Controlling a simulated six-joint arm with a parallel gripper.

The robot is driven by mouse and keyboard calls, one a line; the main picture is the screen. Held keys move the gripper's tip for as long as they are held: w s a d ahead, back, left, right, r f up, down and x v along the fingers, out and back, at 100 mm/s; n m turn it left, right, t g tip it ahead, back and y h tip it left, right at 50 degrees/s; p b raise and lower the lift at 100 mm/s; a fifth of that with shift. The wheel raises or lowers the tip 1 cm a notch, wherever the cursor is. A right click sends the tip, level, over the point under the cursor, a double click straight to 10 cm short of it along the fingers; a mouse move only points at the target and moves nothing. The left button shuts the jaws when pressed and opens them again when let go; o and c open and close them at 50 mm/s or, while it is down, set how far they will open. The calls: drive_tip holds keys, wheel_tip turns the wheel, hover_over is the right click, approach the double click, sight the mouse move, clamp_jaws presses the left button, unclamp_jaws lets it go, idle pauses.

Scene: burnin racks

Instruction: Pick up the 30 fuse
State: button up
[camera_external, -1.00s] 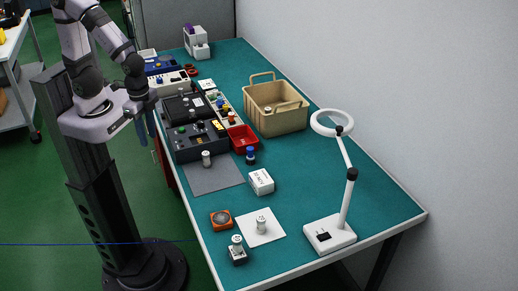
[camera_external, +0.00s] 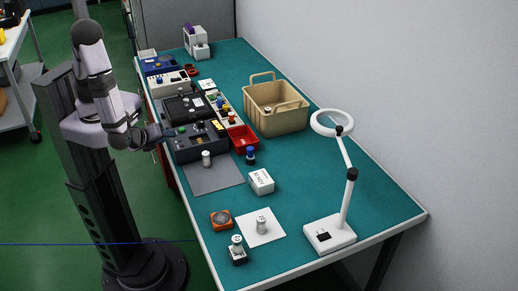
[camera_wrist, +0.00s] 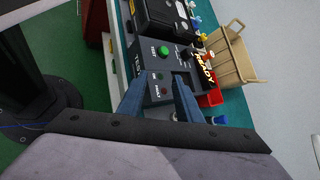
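Several pale cylinders that look like fuses are in the external view. One (camera_external: 206,159) stands upright on a grey mat (camera_external: 222,177), one (camera_external: 261,225) on a white square pad (camera_external: 271,237), and one (camera_external: 237,243) in a small black holder (camera_external: 238,258). Their markings are too small to read, so I cannot tell which is the 30 fuse. My gripper (camera_external: 167,133) is above the left table edge, beside the black tester box (camera_external: 205,146). In the wrist view my gripper (camera_wrist: 160,80) has its two blue fingers apart with nothing held between them.
A red bin (camera_external: 243,138), a blue-topped part (camera_external: 250,156) and a white box (camera_external: 261,182) stand right of the tester. A tan basket (camera_external: 275,118) is behind, a ring lamp (camera_external: 330,236) at front right. An orange-framed device (camera_external: 221,219) sits near the front left.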

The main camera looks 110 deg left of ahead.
sight(203, 157)
drive_tip(key=w+f+m+t, duration=0.1)
drive_tip(key=m+t, duration=0.1)
drive_tip(key=w+d+f+m+t+y+b, duration=0.1)
drive_tip(key=w+m+t, duration=0.1)
drive_tip(key=w+d+f+m+t+y+b, duration=0.1)
drive_tip(key=w+f+m, duration=0.1)
drive_tip(key=shift+w+d+t, duration=0.1)
drive_tip(key=shift+w+t, duration=0.15)
drive_tip(key=shift+t, duration=0.15)
drive_tip(key=m+t, duration=0.1)
drive_tip(key=f+m+t, duration=0.1)
drive_tip(key=m, duration=0.1)
drive_tip(key=shift+w+f+t, duration=0.3)
drive_tip(key=shift+w, duration=0.05)
wheel_tip(203, 157, down, 3)
drive_tip(key=m+t, duration=0.2)
drive_tip(key=m, duration=0.1)
drive_tip(key=m+t+b, duration=0.1)
drive_tip(key=m+t, duration=0.1)
drive_tip(key=m, duration=0.2)
drive_tip(key=shift+s+h, duration=0.15)
drive_tip(key=shift+h, duration=0.25)
drive_tip(key=shift+a, duration=0.25)
drive_tip(key=shift+x, duration=1)
drive_tip(key=shift+r, duration=0.1)
drive_tip(key=shift+x, duration=2.6)
drive_tip(key=shift+d+r, duration=0.1)
drive_tip(key=shift+d, duration=0.05)
